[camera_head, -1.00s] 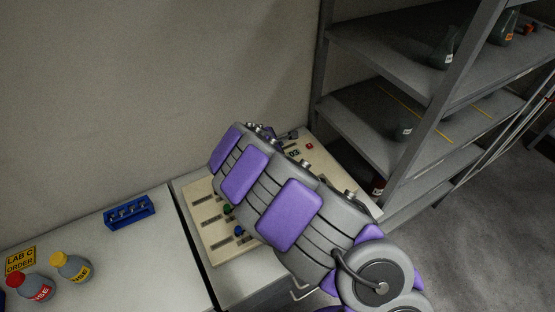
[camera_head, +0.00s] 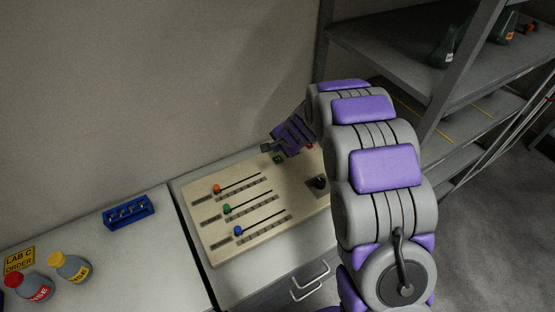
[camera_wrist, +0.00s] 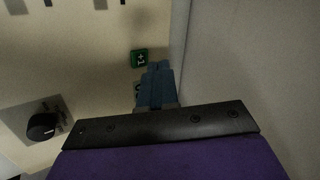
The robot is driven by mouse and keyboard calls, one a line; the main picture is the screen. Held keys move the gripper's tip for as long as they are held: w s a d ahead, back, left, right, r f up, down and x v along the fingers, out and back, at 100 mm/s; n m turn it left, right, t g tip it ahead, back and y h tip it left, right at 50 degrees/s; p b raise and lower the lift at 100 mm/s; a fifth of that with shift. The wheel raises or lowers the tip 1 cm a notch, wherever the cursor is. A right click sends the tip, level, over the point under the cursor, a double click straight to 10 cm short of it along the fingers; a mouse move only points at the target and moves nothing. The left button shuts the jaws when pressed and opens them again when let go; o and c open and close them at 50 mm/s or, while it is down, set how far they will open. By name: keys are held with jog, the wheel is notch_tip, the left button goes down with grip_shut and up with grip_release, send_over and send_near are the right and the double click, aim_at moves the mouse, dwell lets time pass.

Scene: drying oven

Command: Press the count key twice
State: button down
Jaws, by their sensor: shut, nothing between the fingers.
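A cream control panel (camera_head: 222,248) stands on the bench below my gripper (camera_head: 268,149). A small green key (camera_head: 278,159) lies on the panel just below the fingertips; it carries a white mark too small to read surely. It also shows in the wrist view (camera_wrist: 138,57), just beyond the closed fingers (camera_wrist: 152,76). My gripper is shut and empty. It looks slightly apart from the key, though the height gap is hard to judge. The panel's display is hidden by my arm.
Three sliders with orange (camera_head: 217,188), green (camera_head: 227,209) and blue (camera_head: 238,230) knobs lie left on the panel. A black knob (camera_head: 318,183) sits at its right; a red button (camera_head: 310,146) shows partly behind my arm. The wall is close behind, with shelves (camera_head: 400,45) right.

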aim_at(279, 161)
jog(key=shift+w+d+r+m+t+y, duration=0.1)
jog(key=shift+w+r+m+t+y, duration=0.3)
jog(key=shift+m, duration=1.2)
jog(key=shift+w+d+r+m+t+y, duration=0.15)
jog(key=shift+w+r+m+y, duration=0.35)
jog(key=shift+m, duration=1.1)
jog(key=shift+w+a+r+m+t+y, duration=0.15)
jog(key=shift+w+r+m+t, duration=0.35)
jog(key=shift+m, duration=1.1)
jog(key=shift+s+d, duration=0.1)
jog(key=shift+s, duration=0.1)
notch_tip(279, 161, down, 9)
jog(key=b, duration=0.8)
jog(key=shift+r, duration=0.15)
jog(key=shift+f, duration=0.2)
jog(key=shift+f, duration=0.15)
